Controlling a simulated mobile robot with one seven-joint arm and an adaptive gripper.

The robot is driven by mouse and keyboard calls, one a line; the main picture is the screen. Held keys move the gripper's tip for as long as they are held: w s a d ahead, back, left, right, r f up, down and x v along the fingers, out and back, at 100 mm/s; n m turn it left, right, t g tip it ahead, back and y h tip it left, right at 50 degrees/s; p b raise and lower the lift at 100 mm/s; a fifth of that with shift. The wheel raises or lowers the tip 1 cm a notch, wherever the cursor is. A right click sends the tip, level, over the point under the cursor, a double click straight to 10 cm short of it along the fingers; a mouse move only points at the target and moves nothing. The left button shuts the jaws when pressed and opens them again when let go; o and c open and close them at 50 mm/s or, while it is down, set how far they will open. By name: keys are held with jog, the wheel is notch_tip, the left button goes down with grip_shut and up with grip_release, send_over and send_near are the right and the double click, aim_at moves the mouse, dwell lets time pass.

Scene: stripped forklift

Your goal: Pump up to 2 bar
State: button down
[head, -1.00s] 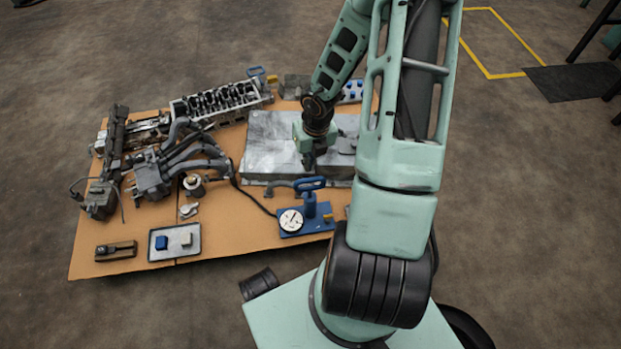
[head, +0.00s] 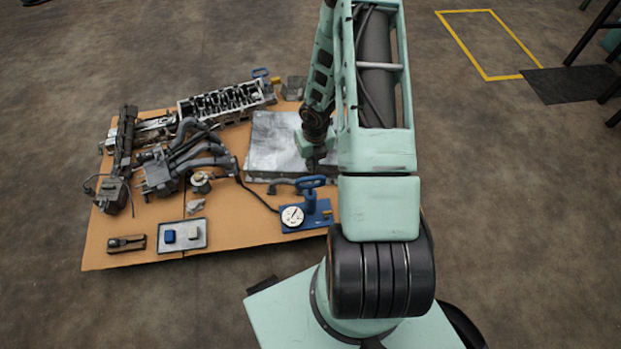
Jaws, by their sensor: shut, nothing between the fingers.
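A blue hand pump (head: 309,195) with a loop handle (head: 312,182) stands on a blue base near the front of the cardboard. A round white gauge (head: 292,216) sits at the left of the base; its reading is too small to tell. A dark hose runs from the pump up and left to the engine parts. My gripper (head: 316,160) is shut and empty, above the silver metal block and just behind the pump handle in the picture. It looks apart from the handle. My arm hides the area to the right of the pump.
A silver block (head: 272,140) lies behind the pump. A grey manifold (head: 180,165) and a cylinder head (head: 225,101) lie to the left and back. A tray (head: 183,247) with a blue piece and a small wooden tool (head: 126,243) lie at front left.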

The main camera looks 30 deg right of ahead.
aim_at(311, 179)
jog(key=shift+w+f+b, duration=0.2)
jog(key=shift+f+b, duration=1.4)
jog(key=shift+f, duration=0.1)
jog(key=shift+w+f+b, duration=0.15)
jog(key=shift+f+b, duration=1.45)
jog(key=shift+f, duration=0.1)
jog(key=shift+f, duration=0.1)
notch_tip(311, 179, down, 4)
jog(key=b, duration=0.3)
jog(key=shift+f, duration=0.25)
jog(key=shift+r, duration=0.15)
jog(key=s, duration=0.1)
jog(key=s+r, duration=0.1)
jog(key=s, duration=0.1)
jog(key=shift+a, duration=0.1)
jog(key=shift+r, duration=0.1)
notch_tip(311, 179, up, 12)
jog(key=s, duration=0.1)
jog(key=shift+s, duration=0.1)
